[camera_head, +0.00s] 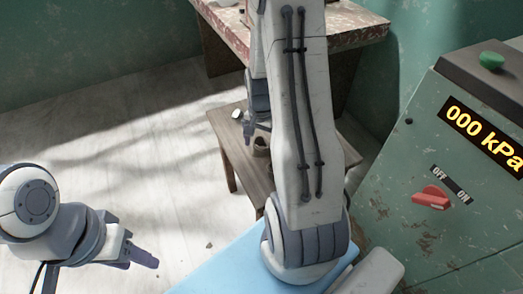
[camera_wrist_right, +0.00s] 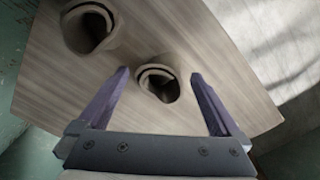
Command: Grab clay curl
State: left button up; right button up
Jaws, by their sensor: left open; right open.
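In the right wrist view, two brown clay curls, each rolled into a hollow ring, rest on a wooden stool top (camera_wrist_right: 225,50). The nearer curl (camera_wrist_right: 158,76) lies between the fingertips of my right gripper (camera_wrist_right: 159,74); I cannot tell whether they touch it. The other curl (camera_wrist_right: 88,27) lies up and to the left, outside the fingers. My right gripper is open. In the head view, a brown curl (camera_head: 261,147) shows on the stool, partly hidden by my right arm. My left gripper (camera_head: 150,261) is open and empty over the floor at lower left.
A green machine (camera_head: 420,150) with a pressure display and red switch stands at the right. A worn red-topped table (camera_head: 353,27) stands behind the stool. A small pale object (camera_head: 237,114) is near the stool's back left. The pale floor at left is mostly clear.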

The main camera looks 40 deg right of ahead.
jog(key=shift+f, duration=0.9)
jog(key=shift+r, duration=0.1)
jog(key=c, duration=1.4)
jog(key=shift+r, duration=0.1)
